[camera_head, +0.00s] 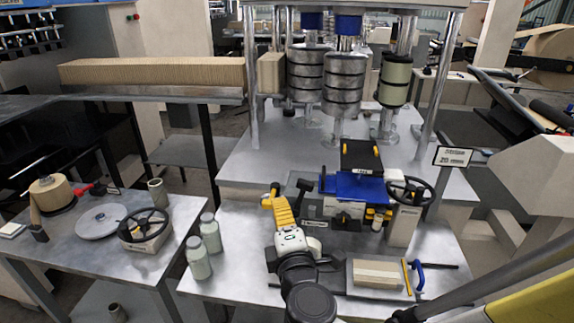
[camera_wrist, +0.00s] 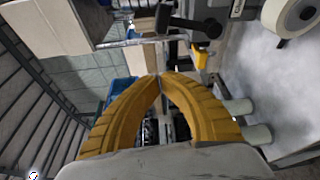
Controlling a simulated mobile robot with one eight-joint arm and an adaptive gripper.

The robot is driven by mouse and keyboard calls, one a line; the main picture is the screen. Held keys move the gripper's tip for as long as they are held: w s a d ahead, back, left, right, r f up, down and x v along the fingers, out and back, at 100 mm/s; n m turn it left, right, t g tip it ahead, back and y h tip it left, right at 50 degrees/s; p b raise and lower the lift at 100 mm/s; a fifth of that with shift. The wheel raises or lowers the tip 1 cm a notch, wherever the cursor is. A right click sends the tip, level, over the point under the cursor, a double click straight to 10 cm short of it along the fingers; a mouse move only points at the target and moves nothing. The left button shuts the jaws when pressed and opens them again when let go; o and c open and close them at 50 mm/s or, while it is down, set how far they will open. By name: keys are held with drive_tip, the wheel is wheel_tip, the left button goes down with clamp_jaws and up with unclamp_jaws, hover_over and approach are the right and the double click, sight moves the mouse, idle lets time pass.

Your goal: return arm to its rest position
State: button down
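My gripper (camera_head: 272,198) shows in the head view above the front metal table, with its yellow fingers pointing toward the back. In the wrist view its two yellow fingers (camera_wrist: 160,77) bow outward and their tips come together. Nothing is seen held between them. My white and black arm reaches up from the front of the table in the head view. The fingertips overlap dark parts of the machine in the picture; I cannot tell how far apart they are in depth.
A blue and black machine unit (camera_head: 352,188) and a handwheel (camera_head: 410,191) stand right of my gripper. Two pale bottles (camera_head: 197,258) stand left of my arm. A tray with a tan block (camera_head: 378,274) lies to the right. A left table (camera_head: 95,255) holds a tan roll (camera_head: 52,193).

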drive_tip(key=shift+s+d, duration=0.1)
drive_tip(key=shift+s, duration=0.2)
drive_tip(key=d+f+m+g+h, duration=0.1)
drive_tip(key=d+m+g+h, duration=0.4)
drive_tip(key=d+m, duration=0.95)
drive_tip(key=s+d+f+m+g, duration=0.2)
drive_tip(key=s+d+m, duration=0.1)
drive_tip(key=s, duration=0.4)
drive_tip(key=s+d+f+m+g, duration=0.2)
drive_tip(key=s+d+m, duration=0.2)
drive_tip(key=s+d, duration=0.2)
drive_tip(key=shift+s+d+g, duration=0.25)
drive_tip(key=shift+s+g, duration=0.15)
drive_tip(key=shift+s, duration=0.6)
drive_tip(key=shift+m, duration=0.25)
